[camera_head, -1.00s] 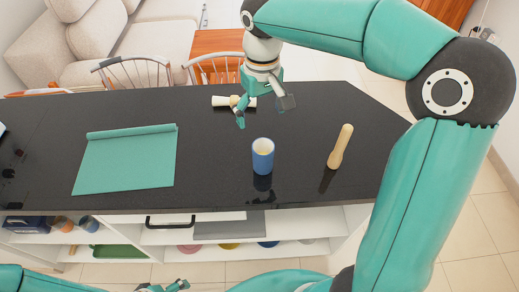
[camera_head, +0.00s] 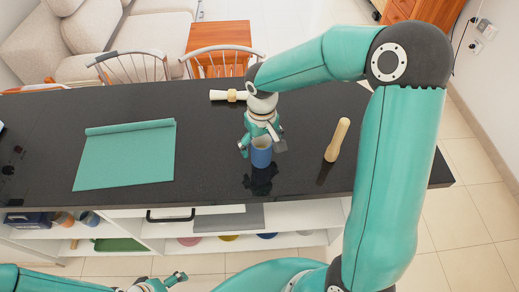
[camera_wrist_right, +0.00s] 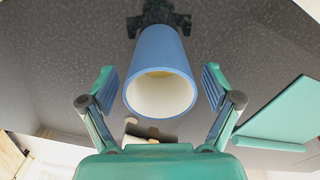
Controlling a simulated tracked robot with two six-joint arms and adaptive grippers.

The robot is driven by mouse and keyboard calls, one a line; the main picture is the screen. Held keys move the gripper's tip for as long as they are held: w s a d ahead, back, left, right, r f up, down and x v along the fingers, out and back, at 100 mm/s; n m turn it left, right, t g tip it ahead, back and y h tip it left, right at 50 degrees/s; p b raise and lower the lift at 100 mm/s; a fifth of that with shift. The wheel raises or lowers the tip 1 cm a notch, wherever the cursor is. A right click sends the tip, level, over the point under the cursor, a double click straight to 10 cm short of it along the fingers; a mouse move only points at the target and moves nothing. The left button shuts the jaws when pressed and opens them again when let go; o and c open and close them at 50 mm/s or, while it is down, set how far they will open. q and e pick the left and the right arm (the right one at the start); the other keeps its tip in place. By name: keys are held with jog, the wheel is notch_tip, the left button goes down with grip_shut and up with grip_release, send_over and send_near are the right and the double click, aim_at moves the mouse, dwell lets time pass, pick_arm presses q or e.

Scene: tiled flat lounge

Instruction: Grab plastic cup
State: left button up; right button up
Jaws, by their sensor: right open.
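The blue plastic cup (camera_head: 261,155), white inside, stands upright on the black counter in the head view. It also shows in the right wrist view (camera_wrist_right: 160,60), its open mouth facing the camera. My right gripper (camera_head: 263,146) is open at the cup, with one finger on each side. In the right wrist view its fingers (camera_wrist_right: 159,88) flank the cup, with gaps between them and its wall. My left gripper (camera_head: 165,281) is low at the bottom edge of the head view, below the counter; its jaws are too small to read.
On the black counter (camera_head: 210,180), a wooden pestle-like stick (camera_head: 337,140) stands right of the cup. A pale roller-like item (camera_head: 230,95) lies behind it. A teal mat (camera_head: 125,158) lies to the left. Shelves with coloured items sit below the counter front.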

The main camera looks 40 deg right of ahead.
jog(key=shift+f, duration=0.85)
jog(key=c, duration=1.3)
jog(key=shift+r, duration=0.1)
